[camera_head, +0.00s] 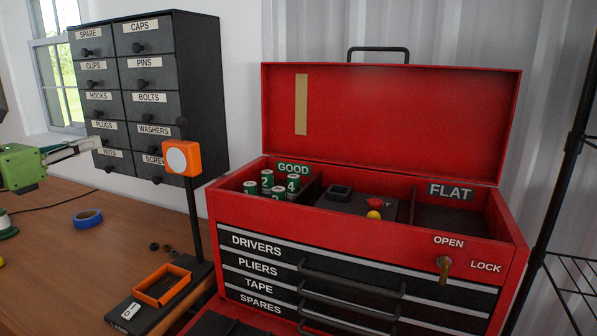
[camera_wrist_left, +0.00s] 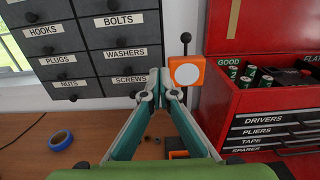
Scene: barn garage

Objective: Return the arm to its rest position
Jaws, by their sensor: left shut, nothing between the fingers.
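My left gripper (camera_head: 96,144) comes in from the left edge of the head view, a green body with grey fingers. The fingers are shut and empty, in front of the lower drawers of the black cabinet as seen from the head. In the left wrist view the gripper (camera_wrist_left: 160,88) has its fingers closed together at the tips, above the wooden bench. I cannot tell how far they are from the orange lamp head (camera_head: 183,158), which shows just beyond the tips in the wrist view. My right gripper is in neither view.
A red toolbox (camera_head: 390,125) is open, with several green batteries (camera_head: 267,179) under GOOD; the FLAT compartment (camera_head: 450,219) looks empty. Blue tape (camera_head: 87,217) and an orange tray (camera_head: 162,286) lie on the bench.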

